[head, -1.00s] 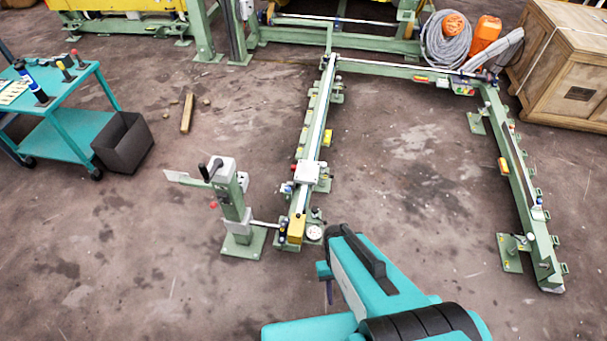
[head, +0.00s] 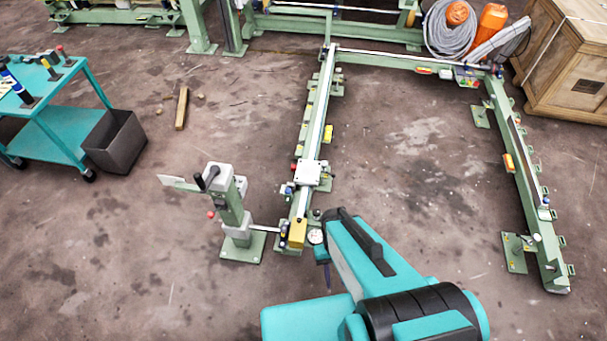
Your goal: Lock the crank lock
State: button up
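The crank stand (head: 232,215) is a green post on a floor plate, left of the middle in the head view. It has a grey head with a black crank handle (head: 212,177) on top. A small red knob (head: 211,214) sits on its left side, and a flat pale plate (head: 172,180) sticks out to the left. I cannot tell whether the lock is engaged. My teal arm reaches in from the lower right, to the right of the stand and apart from it. My gripper is not clearly visible; the arm's end hides it.
A green rail frame (head: 310,150) stands right of the crank stand, joined to it by a thin rod. A teal cart (head: 65,120) and dark bin (head: 115,142) are at the left. A wooden crate (head: 570,70) is back right. Floor in front of the stand is clear.

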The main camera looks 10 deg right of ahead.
aim_at(211, 214)
jog(key=u, duration=0.25)
jog(key=i, duration=0.35)
jog(key=u, duration=0.95)
jog(key=k, duration=0.5)
jog(key=u, duration=0.15)
jog(key=i, duration=0.2)
jog(key=z, duration=0.05)
